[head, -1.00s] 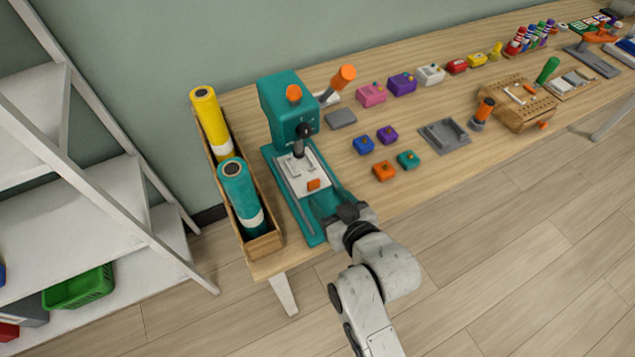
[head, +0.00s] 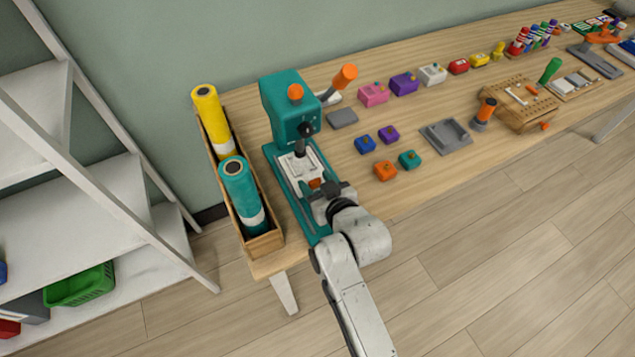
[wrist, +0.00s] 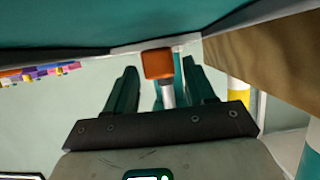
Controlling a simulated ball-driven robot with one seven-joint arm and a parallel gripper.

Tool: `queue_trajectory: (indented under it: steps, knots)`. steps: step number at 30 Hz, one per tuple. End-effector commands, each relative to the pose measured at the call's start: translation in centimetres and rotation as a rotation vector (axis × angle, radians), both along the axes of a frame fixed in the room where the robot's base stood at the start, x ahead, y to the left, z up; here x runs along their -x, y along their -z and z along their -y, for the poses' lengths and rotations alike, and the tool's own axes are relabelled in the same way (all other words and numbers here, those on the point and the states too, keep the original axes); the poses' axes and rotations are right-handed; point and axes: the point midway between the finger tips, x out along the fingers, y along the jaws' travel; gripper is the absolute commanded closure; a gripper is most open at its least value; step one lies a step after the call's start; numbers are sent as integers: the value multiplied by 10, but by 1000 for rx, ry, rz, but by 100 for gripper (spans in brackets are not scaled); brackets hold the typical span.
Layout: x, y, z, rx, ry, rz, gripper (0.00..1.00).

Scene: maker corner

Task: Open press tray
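The teal press (head: 289,107) stands at the left end of the table, with a dark plunger under its head. Its pale tray (head: 303,166) lies on the teal base below the plunger. The tray's orange handle (head: 316,183) is at the tray's near end and also shows in the wrist view (wrist: 158,63). My gripper (head: 322,189) is at this handle, reaching in from the near side. In the wrist view, my gripper's two dark fingers (wrist: 163,80) stand apart, one on each side of the handle, with gaps showing. The gripper partly covers the base in the head view.
A wooden box (head: 265,243) holding yellow and teal rolls stands close left of the press. An orange-tipped lever (head: 345,76) sticks out at the press's right. Small coloured blocks (head: 386,170) and a grey tray (head: 446,136) lie further right.

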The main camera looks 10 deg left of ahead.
Motion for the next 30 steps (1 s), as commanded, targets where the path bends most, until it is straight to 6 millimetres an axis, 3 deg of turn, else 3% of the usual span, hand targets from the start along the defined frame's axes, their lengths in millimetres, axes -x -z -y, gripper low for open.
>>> queue_trajectory:
  steps: [2,16,25,30]
  knots:
    - [0,0,0,0,0,0,54]
    - [0,0,0,0,0,0,99]
    - [1,0,1,1,0,-1,100]
    - [18,-1,14,3,1,-3,100]
